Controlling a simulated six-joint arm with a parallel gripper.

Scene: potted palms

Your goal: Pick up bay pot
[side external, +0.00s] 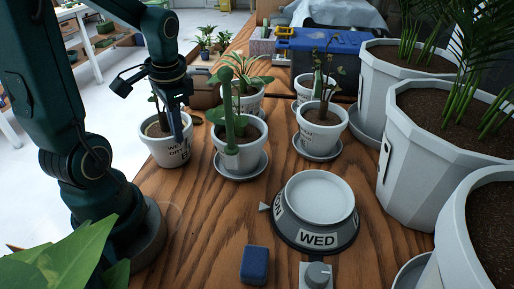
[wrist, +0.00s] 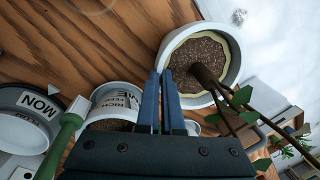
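The likely bay pot (side external: 166,150) is a white pot with lettering and a woody plant, standing near the left edge of the wooden table. In the wrist view a white pot (wrist: 238,62) holds dark soil and a brown stem with green leaves. My gripper (side external: 178,137) points down at the right front rim of this pot. In the wrist view my gripper's two blue fingers (wrist: 168,78) lie close together at the rim, with a narrow gap. I cannot tell whether they touch the rim. The pot's base is partly unclear, and no saucer shows under it.
A white pot with a green cactus-like plant (side external: 240,150) stands close on the right. A leafy pot (side external: 322,133) on a saucer is further right. Large planters (side external: 425,165) line the right.

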